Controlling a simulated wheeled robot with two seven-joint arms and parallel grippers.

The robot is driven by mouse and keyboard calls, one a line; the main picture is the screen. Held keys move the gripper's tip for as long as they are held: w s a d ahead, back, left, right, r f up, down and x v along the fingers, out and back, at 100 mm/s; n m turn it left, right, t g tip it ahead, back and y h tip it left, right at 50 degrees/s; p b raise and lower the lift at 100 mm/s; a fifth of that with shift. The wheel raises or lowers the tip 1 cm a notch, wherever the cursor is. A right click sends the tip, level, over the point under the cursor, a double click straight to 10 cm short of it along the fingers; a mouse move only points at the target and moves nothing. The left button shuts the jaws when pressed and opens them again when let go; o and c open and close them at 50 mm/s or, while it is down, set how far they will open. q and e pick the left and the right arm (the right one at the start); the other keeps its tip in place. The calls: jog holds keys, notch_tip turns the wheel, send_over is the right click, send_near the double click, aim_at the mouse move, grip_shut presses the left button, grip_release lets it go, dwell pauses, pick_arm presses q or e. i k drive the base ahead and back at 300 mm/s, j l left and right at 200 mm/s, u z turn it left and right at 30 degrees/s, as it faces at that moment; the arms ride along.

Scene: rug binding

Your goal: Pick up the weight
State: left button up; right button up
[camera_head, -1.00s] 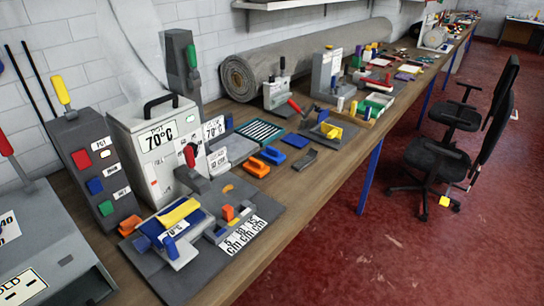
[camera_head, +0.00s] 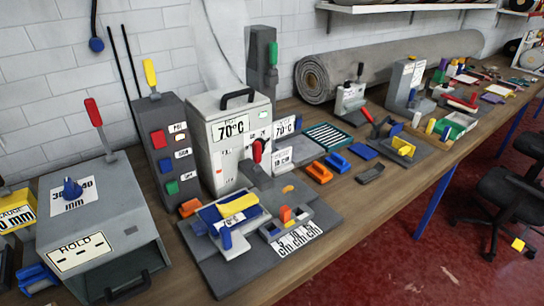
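Neither of my grippers is in view. No object is labelled as a weight, so I cannot tell which thing it is. An orange handled block (camera_head: 319,172) and a blue handled block (camera_head: 338,161) lie side by side on the wooden bench (camera_head: 350,205). A small dark grey piece (camera_head: 370,174) lies to their right, near the bench's front edge. Nothing holds any of these.
A grey box marked HOLD (camera_head: 110,210) is at the left. A rolled rug (camera_head: 390,65) lies behind. Black chairs (camera_head: 515,195) stand at the right.

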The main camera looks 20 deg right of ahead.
aim_at(338, 162)
jog(key=l+u, duration=0.25)
jog(key=l, duration=0.15)
jog(key=l+u, duration=0.2)
jog(key=l, duration=0.2)
jog(key=k+l+u, duration=0.1)
jog(key=l+u, duration=0.15)
jog(key=l, duration=0.15)
jog(key=k+l+u, duration=0.1)
jog(key=l+u, duration=0.15)
jog(key=k+l+u, duration=0.2)
jog(key=l, duration=0.3)
jog(key=k+l+u, duration=0.1)
jog(key=l+u, duration=0.15)
jog(key=l, duration=0.1)
